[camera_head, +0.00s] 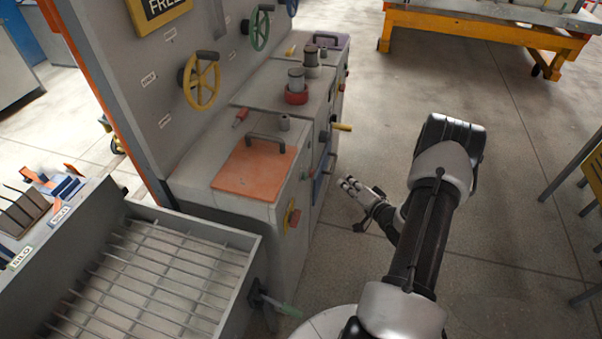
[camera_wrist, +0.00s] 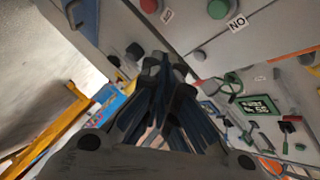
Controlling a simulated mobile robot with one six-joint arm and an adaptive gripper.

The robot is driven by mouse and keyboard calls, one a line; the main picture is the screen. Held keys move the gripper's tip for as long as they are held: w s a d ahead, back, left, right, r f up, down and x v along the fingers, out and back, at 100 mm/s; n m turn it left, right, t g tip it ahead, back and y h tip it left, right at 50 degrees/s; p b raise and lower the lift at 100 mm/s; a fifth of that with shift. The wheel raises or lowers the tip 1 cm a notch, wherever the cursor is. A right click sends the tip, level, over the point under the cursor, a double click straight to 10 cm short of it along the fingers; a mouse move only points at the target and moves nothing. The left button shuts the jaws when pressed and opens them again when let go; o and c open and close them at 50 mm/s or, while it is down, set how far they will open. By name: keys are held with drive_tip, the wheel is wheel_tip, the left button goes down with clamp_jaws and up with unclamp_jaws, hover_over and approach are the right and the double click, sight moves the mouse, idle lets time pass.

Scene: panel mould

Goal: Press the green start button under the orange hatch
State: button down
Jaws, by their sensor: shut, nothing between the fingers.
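The orange hatch (camera_head: 255,171) lies flat and closed on top of the grey cabinet, with a dark bar handle (camera_head: 267,138) at its far edge. What is under it is hidden, so I see no start button there. My gripper (camera_head: 347,184) is shut and empty, to the right of the cabinet and apart from the hatch. In the wrist view my shut fingers (camera_wrist: 165,66) point towards a grey panel. That panel carries a green round knob or button (camera_wrist: 218,8) beside a lettered label (camera_wrist: 237,22), and a red one (camera_wrist: 149,5).
A yellow handwheel (camera_head: 202,81) and a green one (camera_head: 260,27) stand on the upright panel. A grated bin (camera_head: 245,256) stands in front. Open floor lies right, with an orange-framed table (camera_head: 480,29) behind.

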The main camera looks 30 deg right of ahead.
sight(304, 176)
drive_tip(key=w+a, duration=0.5)
drive_tip(key=w, duration=0.1)
drive_tip(key=shift+w+a, duration=0.35)
drive_tip(key=shift+a, duration=0.05)
idle(1.6)
drive_tip(key=shift+w+a, duration=0.25)
drive_tip(key=shift+w, duration=0.05)
drive_tip(key=shift+w+a, duration=0.35)
drive_tip(key=shift+w, duration=0.05)
idle(1.0)
drive_tip(key=shift+s+d+b, duration=0.3)
drive_tip(key=shift+s+d, duration=0.3)
drive_tip(key=shift+s, duration=0.1)
